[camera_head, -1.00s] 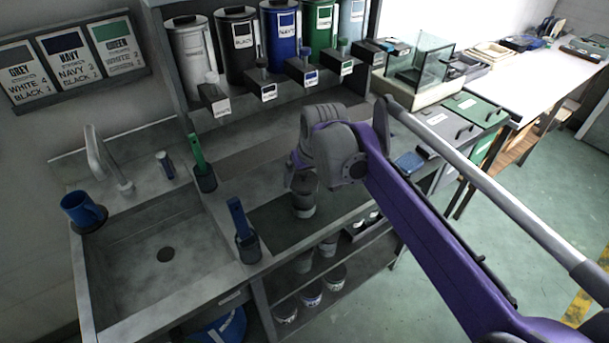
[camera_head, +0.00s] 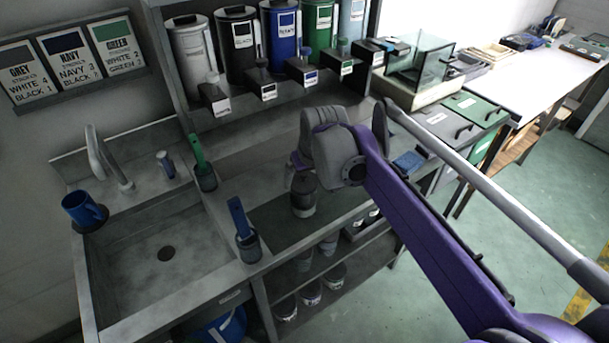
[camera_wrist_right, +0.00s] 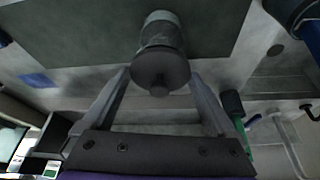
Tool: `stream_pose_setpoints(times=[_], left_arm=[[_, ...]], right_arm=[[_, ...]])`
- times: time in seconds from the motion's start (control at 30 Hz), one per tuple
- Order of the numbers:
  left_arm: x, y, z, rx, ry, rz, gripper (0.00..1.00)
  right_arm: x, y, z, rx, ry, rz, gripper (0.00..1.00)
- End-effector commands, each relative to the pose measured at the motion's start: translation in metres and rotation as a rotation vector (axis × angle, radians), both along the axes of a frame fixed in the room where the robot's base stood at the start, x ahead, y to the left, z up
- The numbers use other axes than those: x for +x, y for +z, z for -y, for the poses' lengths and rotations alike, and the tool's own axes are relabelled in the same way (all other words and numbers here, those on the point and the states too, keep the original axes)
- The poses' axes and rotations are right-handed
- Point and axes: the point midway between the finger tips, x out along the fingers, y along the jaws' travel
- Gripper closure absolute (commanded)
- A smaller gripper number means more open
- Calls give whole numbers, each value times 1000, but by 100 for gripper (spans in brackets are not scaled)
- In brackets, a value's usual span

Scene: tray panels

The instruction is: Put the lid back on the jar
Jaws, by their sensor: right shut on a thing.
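A jar with a pale lower band (camera_head: 304,210) stands upright on the dark mat on the counter, left of my right wrist. A dark round lid (camera_wrist_right: 160,70) with a small knob shows in the right wrist view, in line with the jar (camera_wrist_right: 161,28). The lid appears to be at the jar's mouth; I cannot tell if it is fully seated. My right gripper (camera_wrist_right: 160,76) has a finger on each side of the lid and is shut on it. In the head view my wrist hides most of this gripper. My left gripper is not in view.
The dark mat (camera_head: 275,222) has bare room around the jar. A blue-handled tool in a holder (camera_head: 248,245) stands left of it, by the sink (camera_head: 150,285). A green-handled tool (camera_head: 200,165) stands farther back. Labelled canisters (camera_head: 238,45) line the shelf behind.

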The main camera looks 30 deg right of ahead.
Motion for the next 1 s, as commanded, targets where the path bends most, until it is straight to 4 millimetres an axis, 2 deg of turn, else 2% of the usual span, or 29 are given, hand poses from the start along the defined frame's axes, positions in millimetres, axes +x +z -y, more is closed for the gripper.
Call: stream_pose_setpoints(times=[0.3,0.33,0.37,0.77,1.0], left_arm=[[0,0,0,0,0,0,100],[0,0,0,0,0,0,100],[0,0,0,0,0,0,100],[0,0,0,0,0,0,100],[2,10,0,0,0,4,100]], right_arm=[[0,0,0,0,0,0,61],[0,0,0,0,0,0,5],[0,0,0,0,0,0,0],[0,1,0,0,0,0,0],[0,12,0,0,0,0,0]])
